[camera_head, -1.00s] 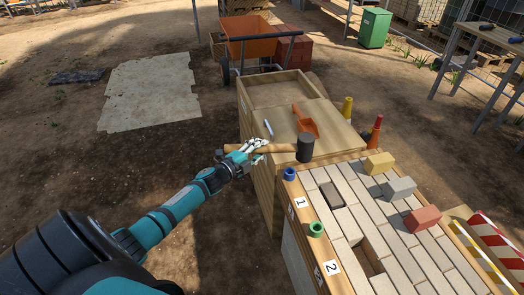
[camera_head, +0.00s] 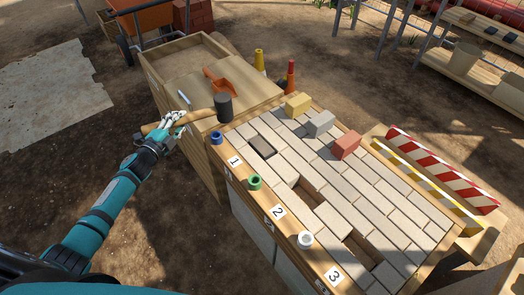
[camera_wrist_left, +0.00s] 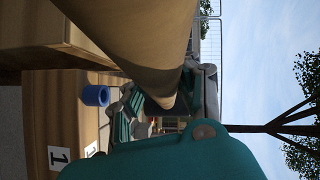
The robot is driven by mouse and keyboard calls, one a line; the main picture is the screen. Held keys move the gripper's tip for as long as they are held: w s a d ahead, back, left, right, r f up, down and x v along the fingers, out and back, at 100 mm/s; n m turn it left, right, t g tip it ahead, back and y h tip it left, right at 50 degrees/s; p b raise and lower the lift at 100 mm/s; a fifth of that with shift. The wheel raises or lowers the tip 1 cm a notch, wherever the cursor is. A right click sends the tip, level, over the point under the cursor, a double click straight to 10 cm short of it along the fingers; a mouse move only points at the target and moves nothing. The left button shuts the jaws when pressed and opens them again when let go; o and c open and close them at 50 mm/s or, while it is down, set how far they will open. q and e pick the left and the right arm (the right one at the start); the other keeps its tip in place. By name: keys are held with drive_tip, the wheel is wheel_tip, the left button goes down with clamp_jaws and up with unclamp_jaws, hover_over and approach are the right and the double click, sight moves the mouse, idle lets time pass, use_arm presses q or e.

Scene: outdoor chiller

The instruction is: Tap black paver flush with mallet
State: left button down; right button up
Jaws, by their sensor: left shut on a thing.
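The mallet has a black head (camera_head: 224,107) and a wooden handle (camera_head: 196,117). My left gripper (camera_head: 172,124) is shut on the handle, left of the head, by the wooden box. In the left wrist view, the handle (camera_wrist_left: 140,35) crosses close to the camera, and the fingers (camera_wrist_left: 150,105) are partly hidden. The black paver (camera_head: 262,146) lies among pale pavers on the table near label 1. Its height against its neighbours is hard to tell. The mallet head is above and left of the paver in the head view, apart from it. My right gripper is out of view.
Yellow (camera_head: 298,105), grey (camera_head: 320,123) and red (camera_head: 346,145) blocks stand on the pavers. Blue (camera_head: 216,138), green (camera_head: 254,182) and white (camera_head: 305,239) rings sit along the near edge. Two gaps open near labels 2 and 3. An orange scoop (camera_head: 219,82) lies on the box.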

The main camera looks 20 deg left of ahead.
use_arm(q)
drive_tip(key=d+f+b, duration=0.2)
drive_tip(key=d+f, duration=0.3)
drive_tip(key=d, duration=0.8)
drive_tip(key=shift+b, duration=0.4)
drive_tip(key=shift+f, duration=0.1)
